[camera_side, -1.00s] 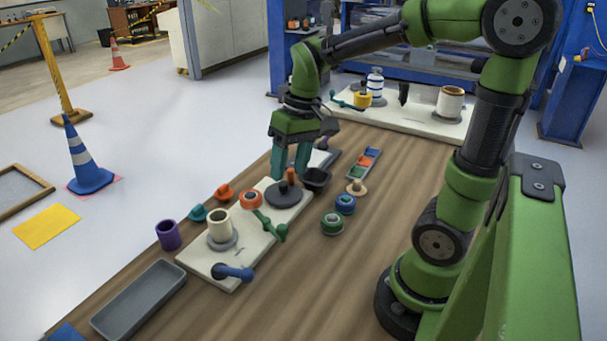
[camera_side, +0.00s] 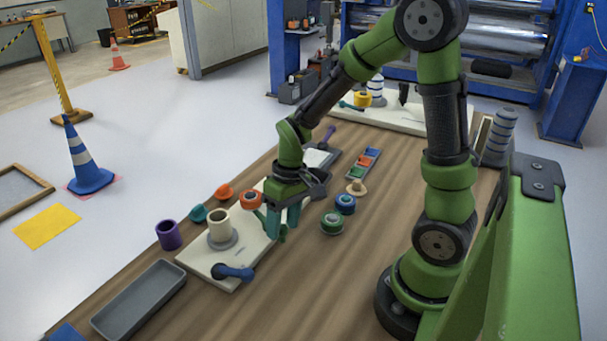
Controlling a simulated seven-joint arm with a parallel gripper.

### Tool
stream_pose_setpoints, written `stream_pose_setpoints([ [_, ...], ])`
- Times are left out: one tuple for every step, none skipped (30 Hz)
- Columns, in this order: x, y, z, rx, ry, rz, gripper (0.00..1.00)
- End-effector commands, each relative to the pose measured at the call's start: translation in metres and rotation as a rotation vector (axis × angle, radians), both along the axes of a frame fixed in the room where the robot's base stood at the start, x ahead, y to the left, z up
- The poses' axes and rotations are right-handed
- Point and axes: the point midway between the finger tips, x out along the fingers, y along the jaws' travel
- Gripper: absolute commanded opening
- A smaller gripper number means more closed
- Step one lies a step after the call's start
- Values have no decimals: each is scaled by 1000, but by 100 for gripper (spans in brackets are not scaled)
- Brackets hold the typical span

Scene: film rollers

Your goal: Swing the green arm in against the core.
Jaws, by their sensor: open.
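The green arm (camera_side: 260,217) is on the cream board (camera_side: 205,262), with an orange roller (camera_side: 251,198) at its far end. Its near end is mostly hidden by my gripper. The cream core (camera_side: 219,224) stands upright on a grey disc left of the green arm, with a gap between them. My gripper (camera_side: 282,232) points down, open, with its teal fingers at the near end of the green arm. Whether the fingers touch the arm I cannot tell.
A blue lever (camera_side: 233,272) lies at the board's near end. A grey tray (camera_side: 138,300) and a purple cup (camera_side: 168,235) are to the left. Green and blue rollers (camera_side: 332,223) sit right of my gripper.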

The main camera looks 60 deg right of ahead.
Motion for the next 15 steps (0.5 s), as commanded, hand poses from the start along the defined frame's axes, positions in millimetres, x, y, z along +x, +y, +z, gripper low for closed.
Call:
stream_pose_setpoints([
  [0, 2, -8, 2, 5, 0, 54],
  [0, 2, -11, 1, 4, 1, 54],
  [0, 3, -15, 1, 4, 1, 54],
  [0, 3, -17, 2, 3, 1, 54],
  [1, 4, -19, 1, 2, -1, 54],
  [1, 4, -21, 0, 1, 0, 54],
  [1, 4, -22, 0, 1, 0, 54],
  [1, 4, -23, 0, 0, 1, 54],
  [1, 5, -24, 0, 0, 0, 54],
  [1, 5, -24, 0, 0, 0, 54],
  [1, 5, -24, 0, 0, 0, 54],
  [1, 5, -24, 0, -1, 0, 54],
  [1, 5, -24, 0, -1, 0, 54],
  [1, 5, -24, 0, -1, 0, 54],
  [1, 5, -24, 0, -1, 0, 54],
])
